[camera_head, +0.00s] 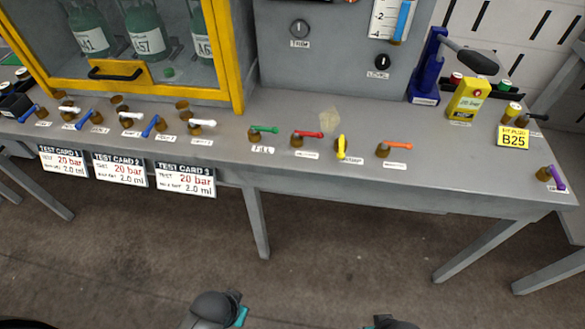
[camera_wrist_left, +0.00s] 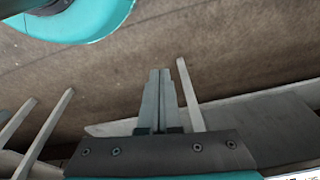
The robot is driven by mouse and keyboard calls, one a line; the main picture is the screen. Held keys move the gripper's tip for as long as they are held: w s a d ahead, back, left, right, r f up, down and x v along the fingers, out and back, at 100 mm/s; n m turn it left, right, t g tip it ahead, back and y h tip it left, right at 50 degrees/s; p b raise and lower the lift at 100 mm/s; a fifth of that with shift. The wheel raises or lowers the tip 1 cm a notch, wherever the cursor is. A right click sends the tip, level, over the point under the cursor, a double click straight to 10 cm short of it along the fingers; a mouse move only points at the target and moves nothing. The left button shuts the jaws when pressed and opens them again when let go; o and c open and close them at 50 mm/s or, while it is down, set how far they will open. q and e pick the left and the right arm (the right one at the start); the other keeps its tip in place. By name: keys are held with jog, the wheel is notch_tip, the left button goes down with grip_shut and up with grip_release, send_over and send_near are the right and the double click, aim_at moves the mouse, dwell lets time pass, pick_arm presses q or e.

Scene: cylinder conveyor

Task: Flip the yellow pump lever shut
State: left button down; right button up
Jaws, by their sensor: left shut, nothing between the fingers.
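The yellow lever (camera_head: 341,148) sits on the grey bench between the red lever (camera_head: 308,134) and the orange lever (camera_head: 397,145). It points toward the bench's front edge, while its neighbours point sideways to the right. A small label lies in front of it, too small to read surely. My left gripper (camera_wrist_left: 166,73) is shut and empty in the left wrist view, over the brown floor and away from the lever. My right gripper is not seen.
The green lever (camera_head: 264,129) is further left, with several blue and white levers beyond it. A yellow-framed cabinet (camera_head: 236,60) and a grey panel (camera_head: 335,40) stand behind. A yellow device (camera_head: 466,100) and a purple lever (camera_head: 557,178) are at right. The floor in front is open.

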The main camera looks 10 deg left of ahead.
pick_arm(q)
notch_tip(320, 180, up, 8)
jog(key=w+t+b, duration=0.1)
jog(key=w+b, duration=0.1)
jog(key=b, duration=1.1)
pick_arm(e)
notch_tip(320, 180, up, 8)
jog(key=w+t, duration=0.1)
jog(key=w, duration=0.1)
pick_arm(q)
jog(key=w+d+r+n+t+h, duration=0.1)
jog(key=w+d+r+t+h, duration=0.1)
jog(key=w+d+r+h, duration=0.35)
jog(key=w+d+r+n+t+h, duration=0.2)
jog(key=w+d, duration=0.1)
jog(key=w, duration=0.5)
jog(key=w+a+r+n+t+h, duration=0.3)
jog(key=w+r+n, duration=0.3)
jog(key=w+r, duration=0.3)
notch_tip(320, 180, up, 2)
jog(key=shift+w+a+r+n+t+h+p, duration=0.1)
jog(key=shift+w+a+n+t+h+p, duration=0.2)
jog(key=shift+t, duration=0.4)
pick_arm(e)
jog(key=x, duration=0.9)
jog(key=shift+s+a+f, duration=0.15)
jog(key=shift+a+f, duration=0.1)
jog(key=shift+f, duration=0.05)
